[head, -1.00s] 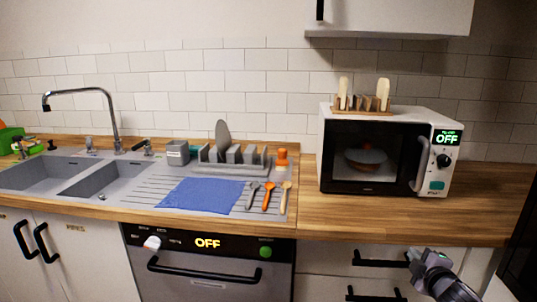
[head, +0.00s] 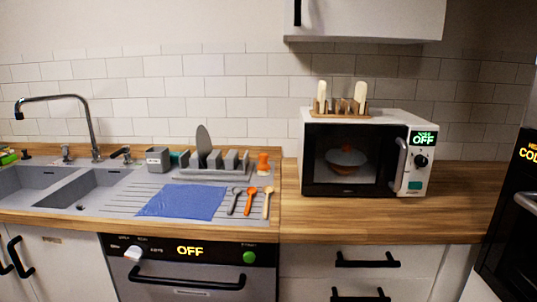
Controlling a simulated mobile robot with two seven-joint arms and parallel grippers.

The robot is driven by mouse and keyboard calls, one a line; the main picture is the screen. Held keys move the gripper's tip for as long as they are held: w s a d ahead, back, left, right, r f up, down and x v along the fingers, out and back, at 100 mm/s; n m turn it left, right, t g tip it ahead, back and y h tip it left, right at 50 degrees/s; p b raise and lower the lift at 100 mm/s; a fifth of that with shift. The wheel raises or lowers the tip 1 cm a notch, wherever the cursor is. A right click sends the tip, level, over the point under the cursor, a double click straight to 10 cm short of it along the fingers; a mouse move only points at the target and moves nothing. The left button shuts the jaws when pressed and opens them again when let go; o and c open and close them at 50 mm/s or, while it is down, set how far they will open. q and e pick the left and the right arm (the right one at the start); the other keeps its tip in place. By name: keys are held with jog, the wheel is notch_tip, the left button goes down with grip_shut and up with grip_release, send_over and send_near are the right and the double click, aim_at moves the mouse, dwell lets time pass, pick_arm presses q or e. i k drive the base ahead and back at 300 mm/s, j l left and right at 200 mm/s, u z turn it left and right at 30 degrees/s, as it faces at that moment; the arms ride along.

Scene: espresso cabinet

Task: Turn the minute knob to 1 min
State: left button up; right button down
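The microwave (head: 366,205) stands on the wooden counter, right of centre, with its door shut and a covered bowl (head: 345,160) visible inside. Its control panel at the right of the door has a lit display (head: 423,138) reading OFF. Below the display is a black round knob (head: 421,161), and under that a teal button (head: 415,185). The knob's exact pointer setting is too small to read. Neither of my grippers is in view.
A toast rack (head: 340,112) stands on top of the microwave. Left are a dish rack (head: 215,173), a blue cloth (head: 181,201), several utensils and the sink. The dishwasher (head: 190,275) below reads OFF. A dark oven (head: 515,215) stands at far right. The counter right of the microwave is clear.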

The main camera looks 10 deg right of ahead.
aim_at(421, 160)
jog(key=z, duration=1.4)
jog(key=i+j, duration=0.1)
jog(key=j, duration=0.2)
jog(key=i+j, duration=0.1)
jog(key=j, duration=0.2)
jog(key=i+j+z, duration=0.1)
jog(key=j, duration=0.2)
